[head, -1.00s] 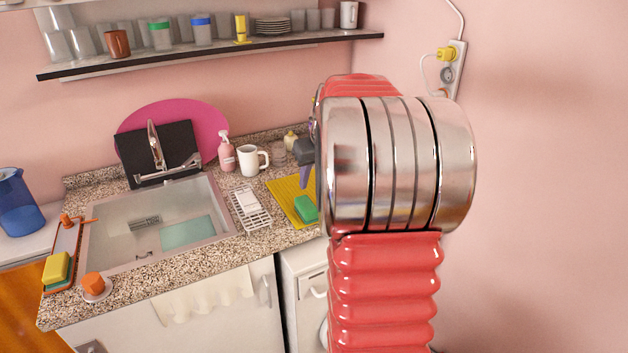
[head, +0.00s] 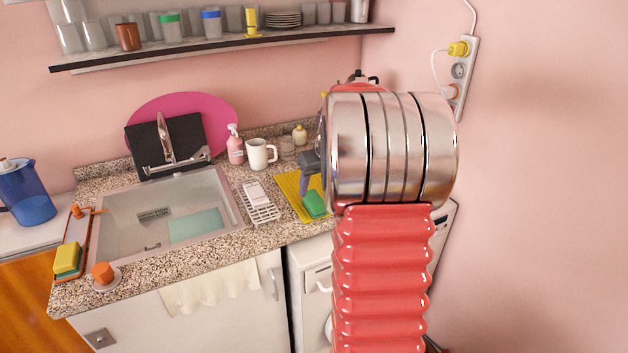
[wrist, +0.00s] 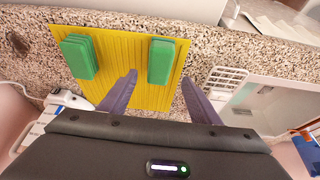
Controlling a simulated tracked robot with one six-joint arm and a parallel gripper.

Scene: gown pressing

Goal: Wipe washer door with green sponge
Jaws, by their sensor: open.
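A green sponge (head: 315,203) lies on the yellow mat (head: 290,183) at the right end of the counter. The wrist view shows two green sponges on the ribbed yellow mat (wrist: 120,92), a left one (wrist: 78,57) and a right one (wrist: 167,62). My gripper (wrist: 160,77) is open and empty, its fingers pointing at the mat with the right sponge between and beyond their tips. In the head view my gripper (head: 306,184) is partly hidden behind my arm. The white washer (head: 310,258) stands under the counter; my arm covers most of its door.
The sink (head: 165,225) lies left of the mat. A white rack (head: 259,203), a white mug (head: 260,154) and a pink spray bottle (head: 235,146) stand between them. A yellow sponge (head: 67,260) sits at the far left. A shelf (head: 220,47) hangs above.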

